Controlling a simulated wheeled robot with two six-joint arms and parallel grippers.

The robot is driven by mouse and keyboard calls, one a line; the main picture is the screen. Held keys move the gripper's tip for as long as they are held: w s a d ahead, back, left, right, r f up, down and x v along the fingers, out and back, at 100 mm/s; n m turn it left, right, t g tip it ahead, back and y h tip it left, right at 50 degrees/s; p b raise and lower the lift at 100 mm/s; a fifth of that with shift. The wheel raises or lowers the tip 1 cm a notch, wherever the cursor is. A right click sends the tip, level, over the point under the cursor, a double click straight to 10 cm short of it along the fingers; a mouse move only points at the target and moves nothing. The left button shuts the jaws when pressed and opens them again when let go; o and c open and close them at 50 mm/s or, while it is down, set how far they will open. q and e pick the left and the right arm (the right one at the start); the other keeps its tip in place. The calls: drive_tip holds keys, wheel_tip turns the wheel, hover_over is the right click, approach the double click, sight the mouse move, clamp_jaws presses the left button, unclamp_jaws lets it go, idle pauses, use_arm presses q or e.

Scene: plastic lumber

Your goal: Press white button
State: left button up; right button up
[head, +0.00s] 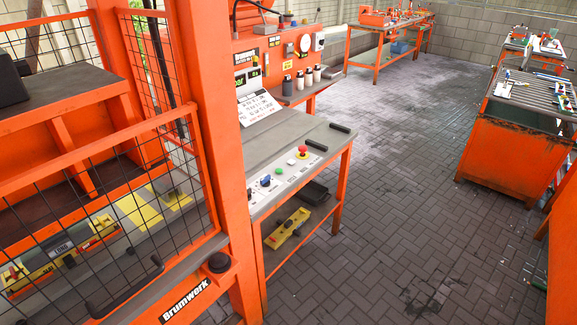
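A grey-topped bench (300,128) with an orange frame stands in the middle of the head view. A pale control strip lies along its front edge. Neither of my grippers is in view.
An orange post (207,120) and a mesh guard (90,190) with a dark handle fill the left side. A yellow tool (287,228) lies on the bench's lower shelf. An orange roller table (515,140) stands at right. The paved floor (400,200) between is clear.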

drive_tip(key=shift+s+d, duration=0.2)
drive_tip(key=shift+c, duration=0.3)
